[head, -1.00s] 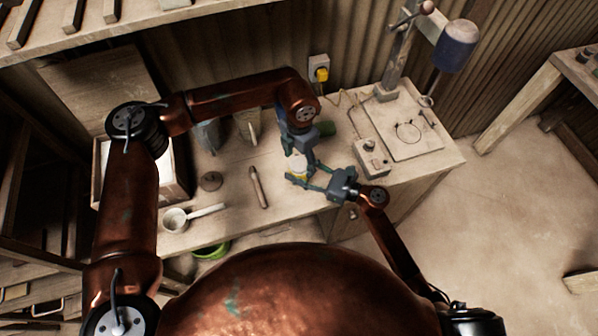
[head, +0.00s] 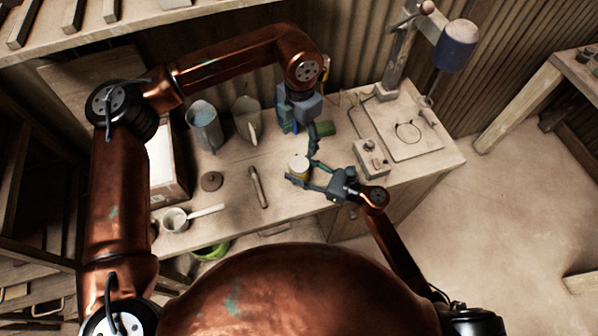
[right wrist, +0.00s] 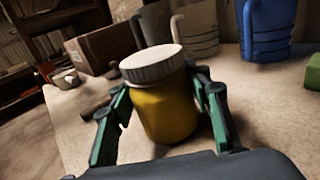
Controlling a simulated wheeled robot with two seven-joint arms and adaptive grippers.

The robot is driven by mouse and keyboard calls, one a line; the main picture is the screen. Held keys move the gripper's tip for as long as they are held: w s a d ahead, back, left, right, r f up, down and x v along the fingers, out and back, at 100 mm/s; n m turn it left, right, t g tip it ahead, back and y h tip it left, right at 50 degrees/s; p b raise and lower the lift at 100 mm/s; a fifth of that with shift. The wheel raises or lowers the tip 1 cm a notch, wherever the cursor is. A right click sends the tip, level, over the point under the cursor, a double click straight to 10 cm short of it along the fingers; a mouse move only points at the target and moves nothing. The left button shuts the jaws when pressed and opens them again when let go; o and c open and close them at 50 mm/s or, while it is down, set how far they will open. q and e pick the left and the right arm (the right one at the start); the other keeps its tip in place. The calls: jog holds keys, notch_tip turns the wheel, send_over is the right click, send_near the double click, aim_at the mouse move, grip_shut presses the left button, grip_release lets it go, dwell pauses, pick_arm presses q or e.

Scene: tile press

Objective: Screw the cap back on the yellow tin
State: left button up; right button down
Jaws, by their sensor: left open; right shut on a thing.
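The yellow tin (head: 299,174) stands upright near the front of the bench. A white ridged cap (right wrist: 151,63) sits on its top in the right wrist view and looks about level; I cannot tell how tightly it is turned. The cap also shows in the head view (head: 299,162). My right gripper (head: 302,182) is shut around the tin's sides, and its green-padded fingers flank the tin in the right wrist view (right wrist: 165,100). My left gripper (head: 305,142) is open and empty, behind and above the tin, apart from the cap. One of its fingers is partly hidden.
A grey jug (head: 205,128), a beige jug (head: 247,120) and a blue jug (right wrist: 268,30) stand behind. A green block (right wrist: 313,72) lies behind the tin. A control box (head: 372,157) is to the right. A wooden tool (head: 258,187), brown disc (head: 211,181) and saucepan (head: 175,220) lie left.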

jog(key=c, duration=1)
grip_release()
jog(key=shift+o, duration=0.2)
jog(key=v, duration=1.2)
jog(key=shift+r, duration=0.1)
